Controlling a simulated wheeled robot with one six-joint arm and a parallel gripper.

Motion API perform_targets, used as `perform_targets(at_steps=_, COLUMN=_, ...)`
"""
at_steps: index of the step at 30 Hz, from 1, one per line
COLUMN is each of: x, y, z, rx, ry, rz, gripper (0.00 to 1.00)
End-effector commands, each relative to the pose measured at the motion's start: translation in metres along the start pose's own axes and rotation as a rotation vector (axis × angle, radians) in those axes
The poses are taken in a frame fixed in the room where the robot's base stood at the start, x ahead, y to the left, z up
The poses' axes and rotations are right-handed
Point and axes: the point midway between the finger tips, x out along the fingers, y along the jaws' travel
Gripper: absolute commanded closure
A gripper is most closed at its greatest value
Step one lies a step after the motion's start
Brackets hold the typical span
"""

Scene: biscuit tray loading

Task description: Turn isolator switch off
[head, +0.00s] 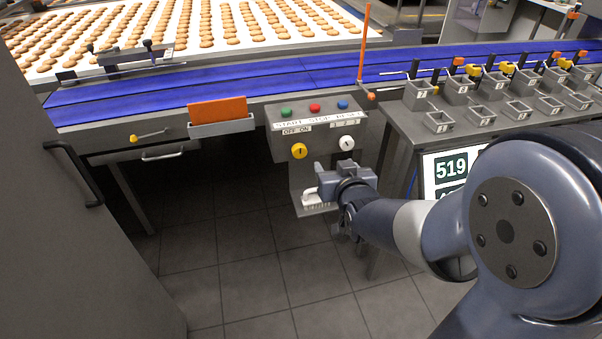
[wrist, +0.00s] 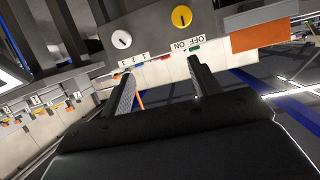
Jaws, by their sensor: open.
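The isolator switch is a round yellow knob (head: 299,151) under the OFF ON label (head: 296,131) on the grey control panel (head: 270,120). In the wrist view the yellow knob (wrist: 181,17) is at the top, beyond the fingers, with the label (wrist: 185,44) below it. My gripper (wrist: 160,85) is open, with nothing between its fingers. In the head view my gripper (head: 318,185) is below and right of the yellow knob, apart from it. The knob's dark mark looks roughly upright in the head view.
A white selector knob (head: 346,143) sits right of the yellow one. Green (head: 285,113), red (head: 315,108) and blue (head: 342,104) buttons line the panel top. An orange board (head: 217,110) stands in a holder at left. A bench with several small bins (head: 439,122) is at right.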

Motion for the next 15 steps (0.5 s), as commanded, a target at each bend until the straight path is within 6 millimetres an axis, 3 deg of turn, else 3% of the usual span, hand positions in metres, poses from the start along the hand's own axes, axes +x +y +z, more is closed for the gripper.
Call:
perform_targets(at_steps=1, x=0.019, y=-0.008, z=0.027, rx=-0.008, ry=0.041, rz=-0.016, gripper=0.41)
perform_targets(at_steps=6, x=0.05, y=-0.027, z=0.05, rx=-0.027, ry=0.195, rz=-0.055, gripper=0.41)
perform_targets(at_steps=15, x=0.067, y=-0.042, z=0.059, rx=-0.037, ry=0.316, rz=-0.081, gripper=0.41)
